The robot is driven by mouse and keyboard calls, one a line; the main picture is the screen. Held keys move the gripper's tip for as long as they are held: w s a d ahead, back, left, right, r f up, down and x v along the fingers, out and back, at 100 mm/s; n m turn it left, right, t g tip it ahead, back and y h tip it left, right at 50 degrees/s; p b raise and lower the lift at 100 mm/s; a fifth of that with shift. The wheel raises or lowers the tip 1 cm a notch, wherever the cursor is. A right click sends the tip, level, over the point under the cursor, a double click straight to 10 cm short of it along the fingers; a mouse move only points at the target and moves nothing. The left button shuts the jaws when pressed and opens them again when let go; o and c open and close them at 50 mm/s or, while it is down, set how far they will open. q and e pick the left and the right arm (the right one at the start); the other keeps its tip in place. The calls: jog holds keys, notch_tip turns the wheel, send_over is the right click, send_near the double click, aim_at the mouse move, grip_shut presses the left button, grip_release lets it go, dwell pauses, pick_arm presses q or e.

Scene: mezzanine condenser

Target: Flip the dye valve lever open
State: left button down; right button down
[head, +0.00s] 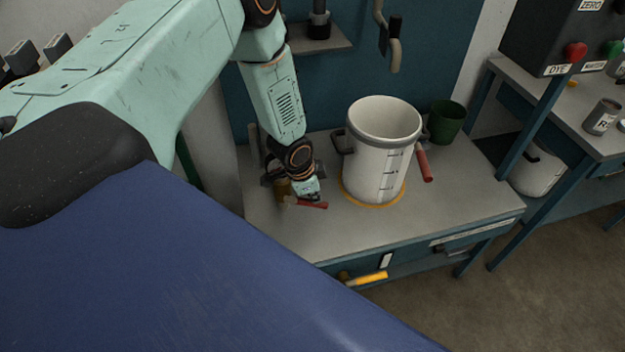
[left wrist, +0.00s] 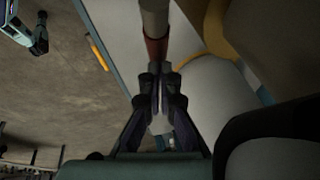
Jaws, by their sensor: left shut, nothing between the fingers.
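A red-handled lever (head: 312,205) sticks out to the right from a brass-coloured valve body (head: 283,188) at the left of the grey bench. No label shows on it, so I cannot tell for sure that it is the dye valve. My left gripper (head: 306,188) reaches down over it, partly hiding the valve. In the left wrist view the left gripper (left wrist: 157,88) is shut and empty, its fingertips close to a red grip (left wrist: 156,50) on a pale bar. I cannot tell whether they touch.
A white graduated bucket (head: 378,160) stands in an orange ring right of the gripper. Behind it are a green pot (head: 446,120) and another red handle (head: 424,166).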

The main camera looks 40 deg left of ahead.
pick_arm(q)
jog(key=g+y+p, duration=0.1)
jog(key=g+p, duration=0.1)
jog(key=p, duration=0.3)
jog(key=shift+f+y, duration=0.15)
jog(key=shift+y, duration=0.15)
jog(key=shift+s+d+f+g+p, duration=0.1)
jog(key=shift+d+f+g+p, duration=0.1)
jog(key=shift+f+g+p, duration=0.15)
jog(key=shift+s+f+y+b, duration=0.1)
jog(key=shift+f+y+b, duration=0.2)
jog(key=shift+f+b, duration=0.35)
jog(key=shift+a+f+g+b, duration=0.1)
jog(key=shift+f+g+b, duration=0.25)
jog(key=shift+b, duration=0.3)
jog(key=shift+s+a+f+m+g+y+b, duration=0.15)
jog(key=shift+s+a+f+g+y+b, duration=0.4)
jog(key=shift+b, duration=1.3)
jog(key=shift+s+a+f+m+g+y+b, duration=0.1)
jog(key=shift+s+a+f+g+y+b, duration=0.45)
jog(key=shift+b, duration=1.35)
jog(key=shift+s+a+f+m+g+y+b, duration=0.2)
jog(key=shift+f+g+y+b, duration=0.6)
jog(key=shift+b, duration=1.05)
jog(key=shift+s+d, duration=0.1)
jog(key=shift+r, duration=0.1)
